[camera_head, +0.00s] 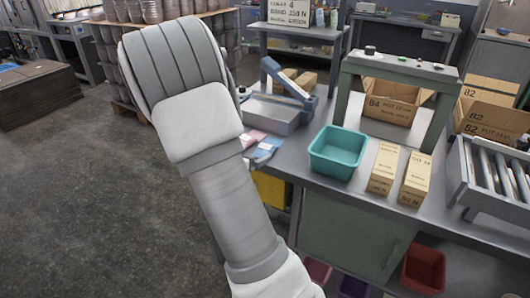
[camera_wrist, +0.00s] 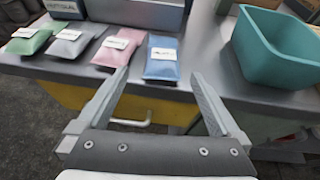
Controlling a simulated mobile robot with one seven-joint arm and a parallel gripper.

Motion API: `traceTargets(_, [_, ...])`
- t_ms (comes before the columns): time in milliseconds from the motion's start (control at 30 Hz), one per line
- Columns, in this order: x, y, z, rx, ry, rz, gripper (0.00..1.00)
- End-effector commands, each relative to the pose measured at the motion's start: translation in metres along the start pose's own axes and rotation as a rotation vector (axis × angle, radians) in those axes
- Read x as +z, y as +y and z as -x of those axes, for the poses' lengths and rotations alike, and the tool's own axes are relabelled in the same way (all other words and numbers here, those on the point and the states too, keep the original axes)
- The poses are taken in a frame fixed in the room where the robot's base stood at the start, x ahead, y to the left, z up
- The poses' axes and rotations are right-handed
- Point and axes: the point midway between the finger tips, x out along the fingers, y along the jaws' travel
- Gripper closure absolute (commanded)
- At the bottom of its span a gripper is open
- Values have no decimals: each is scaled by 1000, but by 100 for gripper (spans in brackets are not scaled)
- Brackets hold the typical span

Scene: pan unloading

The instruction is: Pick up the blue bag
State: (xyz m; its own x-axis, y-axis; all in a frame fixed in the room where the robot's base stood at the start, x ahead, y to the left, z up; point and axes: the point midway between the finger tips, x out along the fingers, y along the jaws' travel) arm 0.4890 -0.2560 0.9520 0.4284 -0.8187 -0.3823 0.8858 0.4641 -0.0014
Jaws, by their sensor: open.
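The blue bag (camera_wrist: 162,60) lies flat at the front edge of the grey workbench (camera_wrist: 215,50), with a white label on its upper part. In the head view the blue bag (camera_head: 264,151) shows partly, just right of my arm. My gripper (camera_wrist: 159,76) is open and empty in the wrist view. Its fingers point toward the bench, with the blue bag beyond the gap between their tips. The fingers appear apart from the bag. In the head view my arm hides the gripper.
Pink (camera_wrist: 117,48), grey (camera_wrist: 70,42) and green (camera_wrist: 32,38) bags lie left of the blue one. A teal bin (camera_wrist: 280,58) stands to its right. A grey-blue machine (camera_head: 272,112) stands behind the bags. Cartons (camera_head: 384,168) and a roller conveyor (camera_head: 490,178) are farther right.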

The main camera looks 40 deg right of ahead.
Motion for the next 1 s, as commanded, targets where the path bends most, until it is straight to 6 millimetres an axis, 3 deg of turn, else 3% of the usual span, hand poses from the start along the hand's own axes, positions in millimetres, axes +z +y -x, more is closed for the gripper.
traceTargets(100, [-1, 0, -17, -2, 0, -2, 0])
traceTargets(367, [-1, -3, -37, -2, 1, -1, 0])
traceTargets(600, [0, -6, -71, -2, 1, -1, 0])
traceTargets(900, [1, -6, -76, 1, 0, -1, 0])
traceTargets(1000, [1, -6, -76, 1, 0, -1, 14])
